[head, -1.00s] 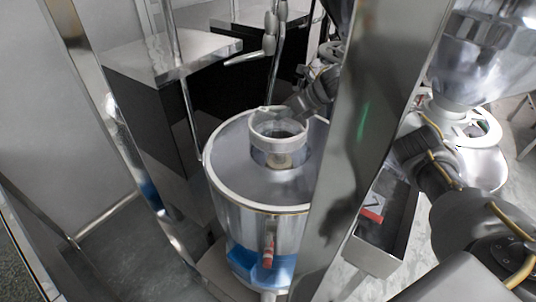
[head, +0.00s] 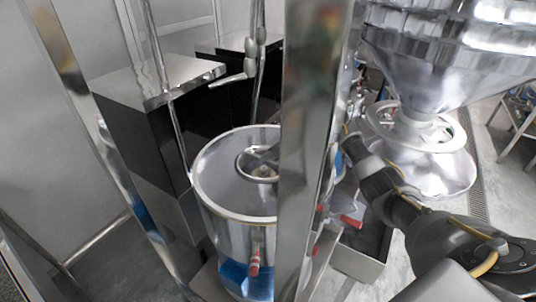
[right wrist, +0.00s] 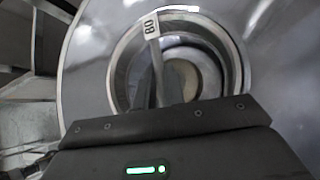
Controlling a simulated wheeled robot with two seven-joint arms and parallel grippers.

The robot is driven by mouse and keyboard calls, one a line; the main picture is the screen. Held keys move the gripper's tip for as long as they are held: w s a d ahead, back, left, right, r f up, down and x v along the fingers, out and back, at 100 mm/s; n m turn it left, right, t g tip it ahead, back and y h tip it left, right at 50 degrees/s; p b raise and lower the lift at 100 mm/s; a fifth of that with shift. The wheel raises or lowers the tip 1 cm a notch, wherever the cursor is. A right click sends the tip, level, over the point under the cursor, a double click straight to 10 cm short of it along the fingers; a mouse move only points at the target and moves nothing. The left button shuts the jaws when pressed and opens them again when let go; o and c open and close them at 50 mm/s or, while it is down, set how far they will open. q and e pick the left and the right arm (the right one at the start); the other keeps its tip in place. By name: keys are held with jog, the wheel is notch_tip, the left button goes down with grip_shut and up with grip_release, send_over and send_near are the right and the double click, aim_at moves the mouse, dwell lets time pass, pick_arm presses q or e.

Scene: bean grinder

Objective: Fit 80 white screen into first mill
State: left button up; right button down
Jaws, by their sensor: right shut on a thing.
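The first mill's open steel drum (head: 215,190) stands left of centre in the head view, partly hidden by a steel post. A round metal part (head: 243,166) shows inside it, cut off by the post. In the right wrist view a pale tag marked 80 (right wrist: 152,38) stands upright over concentric rings (right wrist: 118,75). My right gripper (right wrist: 160,88) is shut on the 80 white screen at this tag, over the rings. Whether the screen is seated cannot be told. The post hides the right gripper's fingers in the head view. My left gripper is not in view.
The tall steel post (head: 312,150) stands in front of the drum. A large steel hopper (head: 440,60) hangs at the right above a round base. A grey open box (head: 360,262) is below it. Dark cabinets with a steel top (head: 160,80) stand at the back left.

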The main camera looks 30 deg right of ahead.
jog(key=c, duration=1.5)
grip_release()
jog(key=shift+s+a, duration=0.1)
jog(key=shift+a, duration=0.1)
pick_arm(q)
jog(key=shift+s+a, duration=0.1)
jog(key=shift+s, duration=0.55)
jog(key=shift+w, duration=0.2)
pick_arm(e)
jog(key=shift+d, duration=0.15)
